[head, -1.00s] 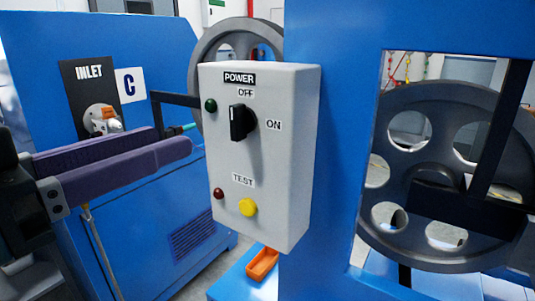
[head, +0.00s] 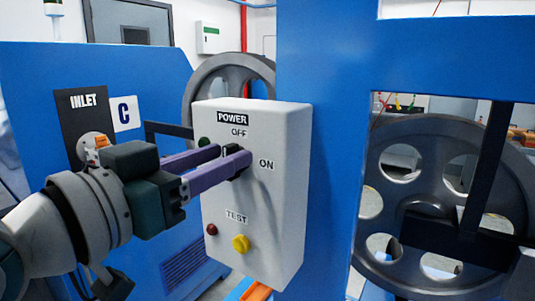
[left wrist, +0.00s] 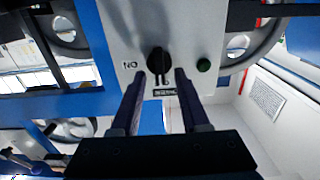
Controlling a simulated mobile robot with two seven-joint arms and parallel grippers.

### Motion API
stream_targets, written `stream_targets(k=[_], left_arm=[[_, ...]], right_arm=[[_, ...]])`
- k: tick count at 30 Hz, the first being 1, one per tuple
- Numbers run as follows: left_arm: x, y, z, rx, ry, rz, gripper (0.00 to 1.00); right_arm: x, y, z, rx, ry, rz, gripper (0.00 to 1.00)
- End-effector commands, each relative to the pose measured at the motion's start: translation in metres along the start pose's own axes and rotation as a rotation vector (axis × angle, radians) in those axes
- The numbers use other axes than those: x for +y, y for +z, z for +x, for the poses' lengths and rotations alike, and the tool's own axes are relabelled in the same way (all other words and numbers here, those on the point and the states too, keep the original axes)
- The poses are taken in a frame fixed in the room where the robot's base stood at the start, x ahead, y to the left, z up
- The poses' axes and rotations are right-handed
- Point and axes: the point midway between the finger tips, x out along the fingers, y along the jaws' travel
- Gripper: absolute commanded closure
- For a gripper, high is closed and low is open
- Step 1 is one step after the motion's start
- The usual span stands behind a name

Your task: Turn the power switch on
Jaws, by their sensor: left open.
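The power switch is a black knob (left wrist: 158,60) on a light grey control box (head: 285,190) marked POWER, OFF and ON. In the left wrist view, which is upside down, the knob's white line points toward the OFF label. My left gripper (head: 231,152) is open, with its two purple fingers reaching to the box front. The fingertips (left wrist: 160,75) lie on either side of the knob, apart from each other. In the head view the fingers hide most of the knob. I cannot tell whether either finger touches it. My right gripper is not in view.
A green lamp (left wrist: 204,64) sits beside the switch. A red lamp (head: 211,229) and a yellow TEST button (head: 240,243) are lower on the box. A blue frame (head: 335,120) and a large dark pulley (head: 385,160) stand to the right. A blue INLET cabinet (head: 30,110) stands left.

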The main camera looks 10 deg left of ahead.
Motion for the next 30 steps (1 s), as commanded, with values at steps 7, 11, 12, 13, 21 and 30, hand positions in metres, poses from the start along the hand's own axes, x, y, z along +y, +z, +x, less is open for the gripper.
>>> stream_targets(k=[7,11,12,13,21,30], left_arm=[[0.0001,0.0003,-0.0002,0.000,0.000,0.000,0.63],[0.0001,0.0004,-0.0003,0.000,0.000,0.000,0.78],[0.0001,0.0004,-0.0003,-0.001,0.000,0.000,0.82],[0.0001,0.0004,-0.0003,-0.001,0.000,0.000,0.85],[0.0001,0.0004,-0.0004,-0.001,0.000,0.000,1.00],[0.0002,0.0003,-0.0004,-0.001,0.000,0.000,1.00]], right_arm=[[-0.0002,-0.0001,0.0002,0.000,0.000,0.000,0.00],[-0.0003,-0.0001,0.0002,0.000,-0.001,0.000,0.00],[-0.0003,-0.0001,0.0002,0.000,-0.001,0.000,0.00],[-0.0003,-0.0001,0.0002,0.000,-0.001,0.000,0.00],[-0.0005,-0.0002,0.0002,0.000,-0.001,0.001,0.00],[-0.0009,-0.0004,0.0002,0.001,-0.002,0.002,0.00]])
